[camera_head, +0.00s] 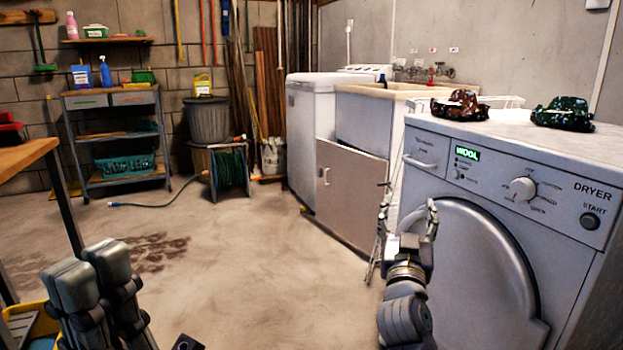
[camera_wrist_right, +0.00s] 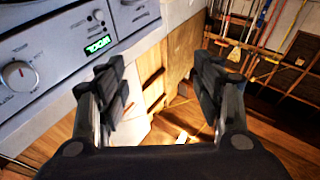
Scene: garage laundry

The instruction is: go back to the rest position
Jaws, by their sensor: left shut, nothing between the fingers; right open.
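My left gripper (camera_head: 98,272) is low at the left of the head view, over the floor, with its fingers shut and nothing between them. My right gripper (camera_head: 408,215) is raised in front of the dryer (camera_head: 475,240), pointing up, with its fingers spread and empty. In the right wrist view my right gripper (camera_wrist_right: 160,95) also shows open, with its two fingers apart. The dryer's panel, with its WOOL display and dial, shows at the left of that view. The right gripper covers part of the dryer's left front edge.
Two dark patterned bundles, one reddish (camera_head: 461,105) and one green (camera_head: 563,113), lie on the dryer. A white washer (camera_head: 312,140) and a sink cabinet (camera_head: 350,190) stand behind. A wooden table (camera_head: 25,157) is at the left. The middle floor (camera_head: 240,260) is clear.

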